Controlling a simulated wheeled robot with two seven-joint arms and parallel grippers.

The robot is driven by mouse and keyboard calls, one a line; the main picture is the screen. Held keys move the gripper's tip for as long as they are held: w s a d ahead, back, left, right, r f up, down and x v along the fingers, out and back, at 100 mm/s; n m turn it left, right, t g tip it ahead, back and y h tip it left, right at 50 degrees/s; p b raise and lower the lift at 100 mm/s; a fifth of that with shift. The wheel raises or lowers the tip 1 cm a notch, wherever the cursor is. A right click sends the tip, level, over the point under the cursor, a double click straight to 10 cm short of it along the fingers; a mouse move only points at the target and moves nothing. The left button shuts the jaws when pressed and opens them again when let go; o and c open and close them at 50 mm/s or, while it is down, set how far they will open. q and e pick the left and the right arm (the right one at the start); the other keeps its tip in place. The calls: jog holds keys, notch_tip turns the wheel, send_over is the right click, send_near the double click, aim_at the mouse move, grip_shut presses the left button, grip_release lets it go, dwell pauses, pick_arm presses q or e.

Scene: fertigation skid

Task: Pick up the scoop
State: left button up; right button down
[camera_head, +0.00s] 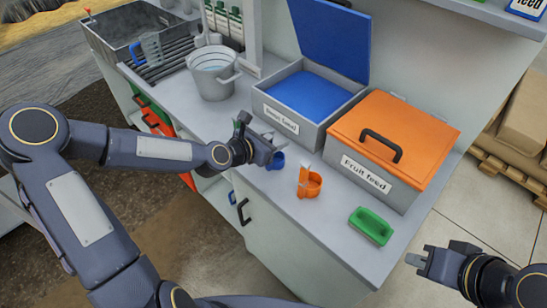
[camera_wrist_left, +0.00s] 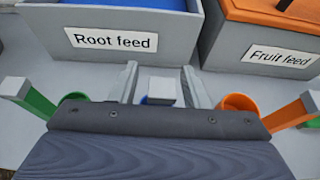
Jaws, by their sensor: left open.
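Several scoops stand on the grey counter. The blue scoop (camera_head: 277,160) is by my left gripper (camera_head: 264,149); an orange scoop (camera_head: 310,184) is to its right and a green scoop (camera_head: 242,118) is partly hidden behind the gripper. In the left wrist view my left gripper (camera_wrist_left: 162,82) is open, with a grey handle end (camera_wrist_left: 163,92) between its fingers and a bit of blue below. I cannot tell whether the fingers touch it. The orange scoop (camera_wrist_left: 240,103) and green scoop (camera_wrist_left: 73,98) lie outside the fingers. My right gripper (camera_head: 420,258) is off the counter at lower right.
Behind the scoops are the open Root feed bin (camera_head: 285,118) with a blue lid and the closed Fruit feed bin (camera_head: 390,145) with an orange lid. A green tray (camera_head: 371,226) sits near the counter's front right. A grey bucket (camera_head: 213,72) stands at the back left.

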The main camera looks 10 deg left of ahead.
pick_arm(q)
grip_shut()
dwell(0.3)
dwell(0.3)
jog(key=shift+w+r, duration=0.1)
jog(key=shift+r, duration=0.55)
jog(key=s+d+r, duration=0.2)
jog(key=d+r, duration=0.3)
jog(key=d, duration=0.1)
jog(key=s+d+r, duration=0.2)
jog(key=d+r, duration=0.4)
jog(key=d, duration=0.1)
jog(key=shift+s+d+r+p, duration=0.2)
jog(key=shift+s+r+p, duration=0.1)
jog(key=shift+p, duration=0.1)
